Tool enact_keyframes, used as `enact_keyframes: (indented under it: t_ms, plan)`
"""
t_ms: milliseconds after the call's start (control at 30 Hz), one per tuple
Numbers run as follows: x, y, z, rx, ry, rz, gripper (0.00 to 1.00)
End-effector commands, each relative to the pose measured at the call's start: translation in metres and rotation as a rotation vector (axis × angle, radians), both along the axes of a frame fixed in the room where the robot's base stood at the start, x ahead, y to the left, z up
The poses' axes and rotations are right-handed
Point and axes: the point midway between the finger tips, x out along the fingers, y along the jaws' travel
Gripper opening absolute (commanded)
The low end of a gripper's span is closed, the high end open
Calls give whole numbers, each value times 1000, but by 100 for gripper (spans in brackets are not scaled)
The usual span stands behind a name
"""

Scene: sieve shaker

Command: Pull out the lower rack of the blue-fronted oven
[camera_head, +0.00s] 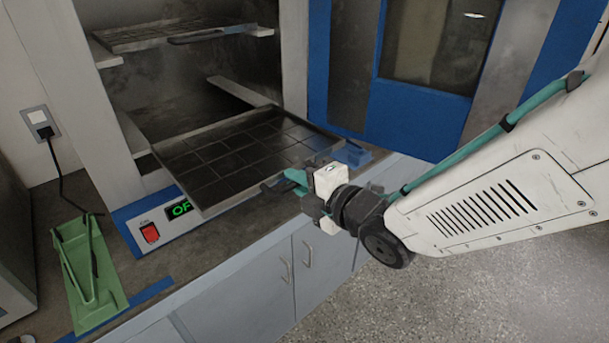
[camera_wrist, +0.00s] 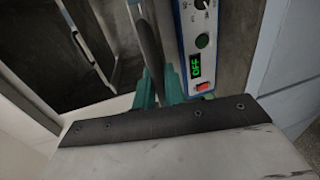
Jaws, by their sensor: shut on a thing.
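The blue-fronted oven (camera_head: 150,212) stands open, its blue-framed door (camera_head: 425,118) swung out to the right. The lower rack (camera_head: 235,158), a dark grid tray with a light rim, sticks out of the chamber over the blue control panel and looks level. My gripper (camera_head: 290,181) is at the rack's front right, its teal fingers shut on the dark front handle. In the wrist view the teal fingers (camera_wrist: 160,84) close around a dark bar (camera_wrist: 149,45). The exact contact is partly hidden by the fingers.
The upper rack (camera_head: 165,34) sits inside the oven. A panel display (camera_head: 181,208) reads OFF beside a red switch (camera_head: 150,233). A green holder (camera_head: 88,270) stands on the counter at left. Grey cabinets (camera_head: 265,275) are below.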

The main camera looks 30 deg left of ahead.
Motion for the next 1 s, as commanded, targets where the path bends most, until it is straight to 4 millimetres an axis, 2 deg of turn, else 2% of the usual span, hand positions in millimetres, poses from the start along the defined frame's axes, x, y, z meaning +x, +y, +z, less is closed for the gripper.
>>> enact_keyframes:
  t_ms: [200,233,300,667,1000]
  plan:
    - [-2,1,-1,-2,1,4,0]
    - [-2,1,-1,-2,1,4,14]
    - [-1,1,-1,-2,0,3,29]
    - [-1,-6,2,0,0,-2,29]
    - [-21,-56,12,-1,-1,-1,29]
